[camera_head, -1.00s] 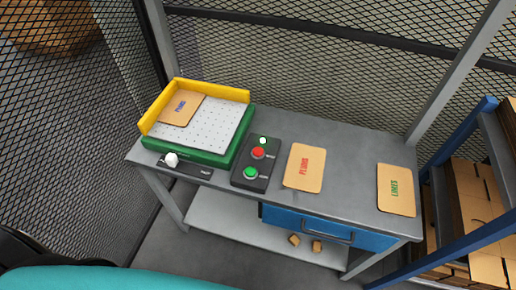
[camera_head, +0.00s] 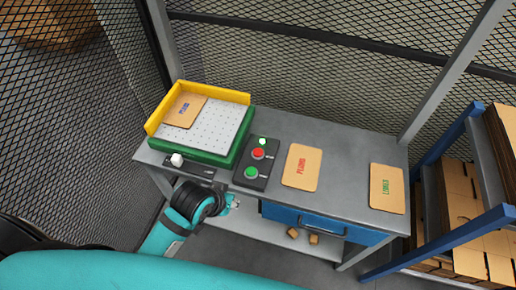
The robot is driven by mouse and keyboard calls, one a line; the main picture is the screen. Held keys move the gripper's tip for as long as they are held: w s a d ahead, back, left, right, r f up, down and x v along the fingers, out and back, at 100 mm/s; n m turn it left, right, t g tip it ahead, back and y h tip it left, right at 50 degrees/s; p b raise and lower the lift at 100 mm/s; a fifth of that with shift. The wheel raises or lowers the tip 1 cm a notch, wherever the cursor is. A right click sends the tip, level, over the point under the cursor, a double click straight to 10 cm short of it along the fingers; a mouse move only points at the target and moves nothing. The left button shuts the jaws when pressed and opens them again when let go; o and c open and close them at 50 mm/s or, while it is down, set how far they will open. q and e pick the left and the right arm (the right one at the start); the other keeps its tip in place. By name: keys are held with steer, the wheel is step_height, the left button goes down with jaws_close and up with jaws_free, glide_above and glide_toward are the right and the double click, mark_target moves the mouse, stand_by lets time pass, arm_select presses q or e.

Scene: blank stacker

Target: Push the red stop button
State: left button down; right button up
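The red stop button (camera_head: 258,154) sits on the upper part of a dark control box (camera_head: 246,178) on the grey table. A green button (camera_head: 251,173) is below it on the same box, and a small pale lamp (camera_head: 262,141) is above it. My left gripper (camera_head: 232,203) shows at the end of the teal and black arm, at the table's front edge just below the control box. It is apart from the red button. It is small and partly hidden by its own wrist, so I cannot tell whether it is open. My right gripper is not in view.
A green tray (camera_head: 239,149) with a yellow rim and a perforated white plate stands left of the box. A white knob (camera_head: 177,159) is at its front. Cardboard blanks (camera_head: 302,182) and (camera_head: 387,203) lie right of the box. A blue drawer (camera_head: 325,226) is below. Mesh fencing stands behind.

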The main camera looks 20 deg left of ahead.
arm_select(q)
steer(key=w+r+n+t, duration=0.1)
steer(key=w+r+n, duration=0.1)
steer(key=w, duration=0.9)
steer(key=w+r+n+t+h, duration=0.1)
steer(key=w+r+n+t, duration=0.1)
steer(key=w, duration=1)
steer(key=shift+w+d+r+n+h, duration=0.35)
steer(key=shift+r+n, duration=0.25)
steer(key=shift+n, duration=0.2)
steer(key=shift+s, duration=0.15)
steer(key=b, duration=0.8)
glide_above(256, 151)
step_height(256, 151, down, 6)
steer(key=shift+f, duration=1.4)
steer(key=shift+f, duration=0.2)
